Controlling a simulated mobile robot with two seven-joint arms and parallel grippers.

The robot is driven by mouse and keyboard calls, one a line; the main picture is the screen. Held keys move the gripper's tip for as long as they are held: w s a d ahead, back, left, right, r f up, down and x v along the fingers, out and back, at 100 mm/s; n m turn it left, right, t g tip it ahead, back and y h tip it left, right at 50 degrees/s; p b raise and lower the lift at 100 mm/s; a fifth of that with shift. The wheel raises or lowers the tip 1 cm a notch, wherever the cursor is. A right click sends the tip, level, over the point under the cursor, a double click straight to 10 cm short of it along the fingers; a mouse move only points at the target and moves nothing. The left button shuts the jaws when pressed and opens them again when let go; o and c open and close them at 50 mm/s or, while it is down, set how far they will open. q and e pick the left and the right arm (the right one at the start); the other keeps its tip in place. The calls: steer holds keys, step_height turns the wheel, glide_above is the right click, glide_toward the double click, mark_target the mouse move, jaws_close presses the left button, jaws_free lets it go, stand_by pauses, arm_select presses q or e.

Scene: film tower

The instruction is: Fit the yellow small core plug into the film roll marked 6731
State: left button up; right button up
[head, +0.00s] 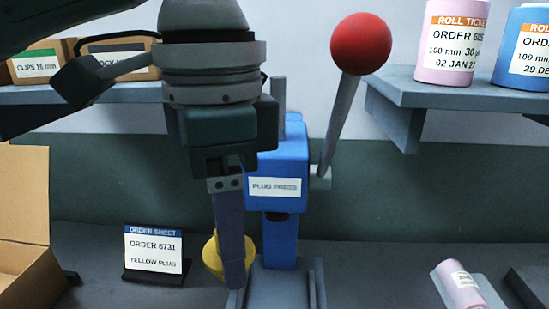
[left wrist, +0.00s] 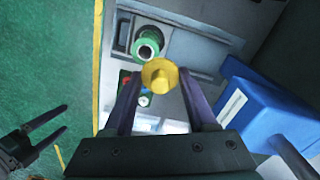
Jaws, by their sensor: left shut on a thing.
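My left gripper (head: 234,284) is shut on the yellow core plug (head: 212,258), in front of the blue plug press (head: 274,160). In the left wrist view the yellow plug (left wrist: 160,74) sits between the left fingertips (left wrist: 160,82). My right gripper (left wrist: 66,117) shows at the left of that view, fingers apart and empty. A pink film roll (head: 459,286) lies on its side at the lower right of the head view, its label too small to read. I cannot make out a roll marked 6731.
An order sheet (head: 153,250) reads order 6731, yellow plug. A red-knobbed lever (head: 361,44) rises from the press. A pink roll (head: 451,45) and a blue roll (head: 524,50) stand on the right shelf. An open carton (head: 22,205) stands left. A green cylinder (left wrist: 148,42) lies beyond the plug.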

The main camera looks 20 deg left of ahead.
arm_select(q)
steer(key=s+d+f+m+b, duration=0.1)
steer(key=d+f+m+b, duration=0.1)
steer(key=f+m, duration=0.3)
steer(key=s+d+f+m+b, duration=0.1)
steer(key=d+f+m+b, duration=0.1)
steer(key=f+m, duration=0.3)
step_height(320, 180, down, 4)
steer(key=shift+f+b, duration=0.1)
steer(key=shift+b, duration=0.75)
steer(key=shift+p, duration=0.5)
stand_by(0.4)
steer(key=shift+p, duration=0.45)
steer(key=shift+f+b, duration=0.85)
steer(key=shift+f, duration=0.45)
